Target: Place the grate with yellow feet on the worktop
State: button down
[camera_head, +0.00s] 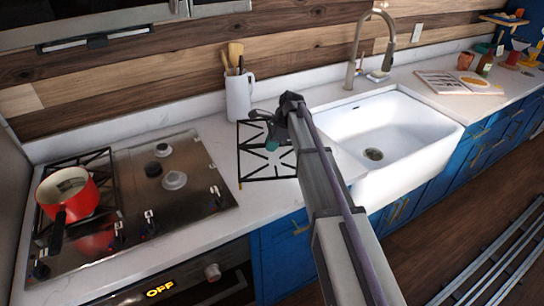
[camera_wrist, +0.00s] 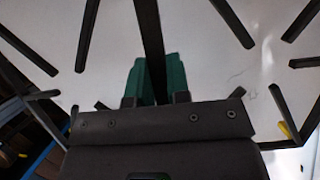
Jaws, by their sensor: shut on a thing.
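The grate (camera_head: 268,180) is a black square frame with bars pointing inward. It is level, over or on the white worktop (camera_head: 215,236) between the hob and the sink; I cannot tell if its feet touch. My gripper (camera_head: 275,143) is at its back right part. In the wrist view, the green fingers of my gripper (camera_wrist: 155,78) are shut on a dark bar of the grate (camera_wrist: 150,35). A yellow foot (camera_wrist: 284,129) shows at the right of that view.
A white jug with utensils (camera_head: 238,98) stands just behind the grate. The hob (camera_head: 190,195) with a red pot (camera_head: 72,195) is to the left. The white sink (camera_head: 395,115) with a tall tap (camera_head: 354,55) is to the right. Worktop in front of the grate is clear.

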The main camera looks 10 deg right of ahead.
aim_at(271, 159)
notch_tip(271, 159, down, 3)
jog(key=shift+f+b, duration=0.1)
jog(key=shift+b, duration=0.75)
jog(key=shift+r, duration=0.3)
jog(key=shift+f, duration=0.15)
jog(key=c, duration=1.5)
grip_release()
jog(key=shift+f, duration=0.1)
jog(key=shift+c, duration=0.2)
jog(key=o, duration=0.4)
jog(key=shift+o, duration=0.2)
